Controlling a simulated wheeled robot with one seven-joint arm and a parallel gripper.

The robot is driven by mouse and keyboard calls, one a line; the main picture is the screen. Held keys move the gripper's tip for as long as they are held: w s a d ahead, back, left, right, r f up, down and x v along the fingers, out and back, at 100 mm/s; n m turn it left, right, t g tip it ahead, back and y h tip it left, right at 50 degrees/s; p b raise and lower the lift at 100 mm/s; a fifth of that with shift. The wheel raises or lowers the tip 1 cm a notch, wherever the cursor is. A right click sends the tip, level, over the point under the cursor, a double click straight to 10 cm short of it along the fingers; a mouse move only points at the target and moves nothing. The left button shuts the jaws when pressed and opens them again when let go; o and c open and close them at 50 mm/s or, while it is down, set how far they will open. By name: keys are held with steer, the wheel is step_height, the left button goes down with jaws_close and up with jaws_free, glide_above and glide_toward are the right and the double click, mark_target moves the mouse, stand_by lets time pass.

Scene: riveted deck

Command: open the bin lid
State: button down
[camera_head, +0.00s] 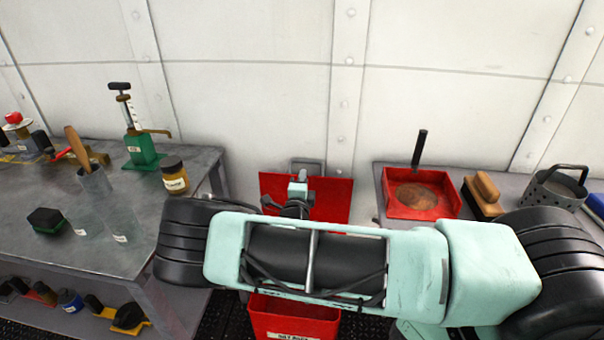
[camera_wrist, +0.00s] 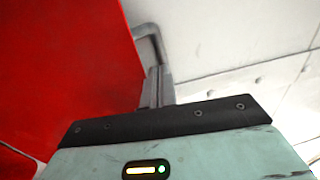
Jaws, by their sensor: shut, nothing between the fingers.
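The red bin (camera_head: 290,318) stands on the floor between two benches, its labelled front below my arm. Its red lid (camera_head: 335,190) shows beyond my arm, apparently raised and tilted up towards the wall. A grey handle (camera_head: 309,163) sits at the lid's far upper edge. My gripper (camera_head: 298,205) is shut and empty in front of the lid; its fingertips are hard to make out. In the wrist view the lid (camera_wrist: 60,70) fills the left, with the grey handle (camera_wrist: 150,40) at its edge. My arm hides the bin's mouth and the lid's lower part.
The right bench carries a red tray (camera_head: 435,205), a brush (camera_head: 483,193) and a perforated metal pot (camera_head: 553,190). The riveted wall is close behind.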

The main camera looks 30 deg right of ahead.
steer(key=b+v, duration=0.1)
steer(key=v, duration=0.9)
